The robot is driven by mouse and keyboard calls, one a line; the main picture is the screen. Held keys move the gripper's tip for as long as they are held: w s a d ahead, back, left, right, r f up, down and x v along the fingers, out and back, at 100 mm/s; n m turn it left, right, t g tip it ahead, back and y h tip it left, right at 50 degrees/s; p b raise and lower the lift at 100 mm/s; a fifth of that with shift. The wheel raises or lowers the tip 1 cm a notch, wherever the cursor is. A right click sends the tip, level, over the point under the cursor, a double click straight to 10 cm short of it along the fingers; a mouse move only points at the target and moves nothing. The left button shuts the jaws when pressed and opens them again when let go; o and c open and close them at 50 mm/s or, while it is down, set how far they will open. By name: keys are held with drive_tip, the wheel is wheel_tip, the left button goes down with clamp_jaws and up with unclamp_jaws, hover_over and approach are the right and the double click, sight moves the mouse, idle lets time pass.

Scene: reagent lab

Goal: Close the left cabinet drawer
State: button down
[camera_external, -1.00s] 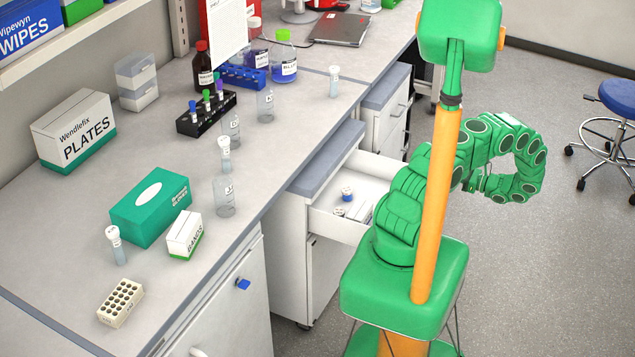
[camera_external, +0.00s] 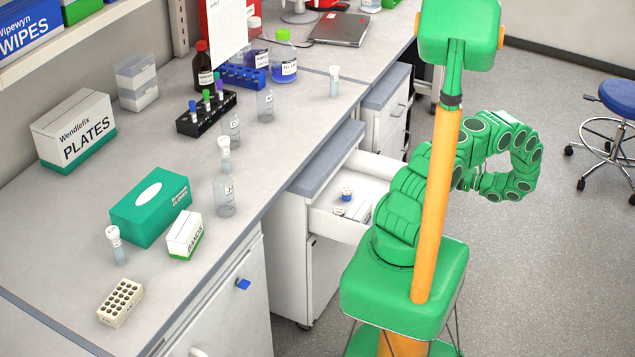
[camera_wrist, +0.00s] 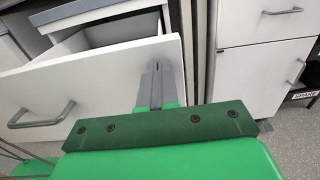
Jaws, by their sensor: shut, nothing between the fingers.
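The cabinet drawer (camera_external: 336,226) is pulled out from the left under-bench cabinet (camera_external: 289,235). Small items, including a blue-capped bottle (camera_external: 347,194), lie inside it. In the wrist view its white front panel (camera_wrist: 95,85) fills the left side, with a grey bar handle (camera_wrist: 42,116) at lower left and the open drawer box behind. My gripper (camera_wrist: 156,72) is shut and empty, its fingers overlapping the panel near its right end; I cannot tell whether they touch it.
A second cabinet (camera_external: 384,110) stands farther back; in the wrist view a cabinet with closed drawers (camera_wrist: 262,60) is at right. A blue stool (camera_external: 618,97) stands far right. The bench (camera_external: 165,285) holds bottles, boxes and racks. The floor (camera_external: 560,260) at right is clear.

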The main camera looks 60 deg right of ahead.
drive_tip(key=w, duration=3.1)
drive_tip(key=shift+w+a, duration=0.1)
drive_tip(key=shift+w, duration=0.1)
drive_tip(key=shift+w+a, duration=0.1)
drive_tip(key=s, duration=1.5)
drive_tip(key=shift+d, duration=0.35)
